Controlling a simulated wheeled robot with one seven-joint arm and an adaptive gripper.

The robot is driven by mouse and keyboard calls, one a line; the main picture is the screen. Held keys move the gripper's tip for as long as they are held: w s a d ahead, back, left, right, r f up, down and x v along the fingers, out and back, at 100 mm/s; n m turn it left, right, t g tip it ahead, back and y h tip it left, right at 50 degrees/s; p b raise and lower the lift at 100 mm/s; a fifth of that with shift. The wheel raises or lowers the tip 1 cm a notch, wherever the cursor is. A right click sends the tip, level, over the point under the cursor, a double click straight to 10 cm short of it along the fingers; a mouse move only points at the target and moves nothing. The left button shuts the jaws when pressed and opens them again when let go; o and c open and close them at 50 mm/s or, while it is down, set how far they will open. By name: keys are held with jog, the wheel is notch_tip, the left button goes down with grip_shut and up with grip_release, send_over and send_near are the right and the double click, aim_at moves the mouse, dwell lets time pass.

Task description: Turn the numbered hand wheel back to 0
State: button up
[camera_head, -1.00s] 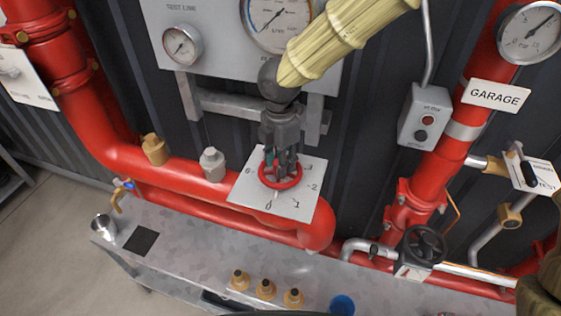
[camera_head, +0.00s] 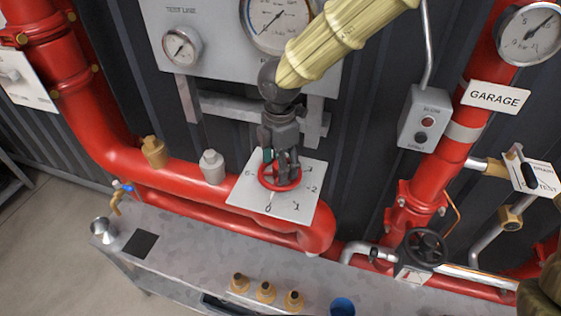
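The numbered hand wheel is a small red ring (camera_head: 280,184) over a white square dial plate (camera_head: 300,210) on the red pipe. The plate shows 0 at its front, 1 and 2 on the right and 6 on the left; the far numbers are hidden by my gripper. My gripper (camera_head: 281,172) points down onto the wheel from above, its fingers at the ring. The fingers overlap the wheel, and I cannot tell whether they are closed on its rim. A pale pointer line runs from the wheel towards the 0.
A black hand wheel (camera_head: 424,247) stands on the pipe at lower right. A grey switch box (camera_head: 425,117) and a GARAGE sign (camera_head: 495,96) are at right. Brass fittings (camera_head: 265,292) and a blue cup (camera_head: 342,305) are on the metal bench (camera_head: 200,262). Gauges (camera_head: 278,20) hang behind my arm.

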jog(key=shift+r+p, duration=2.65)
jog(key=shift+r, duration=0.85)
jog(key=shift+d+f, duration=0.1)
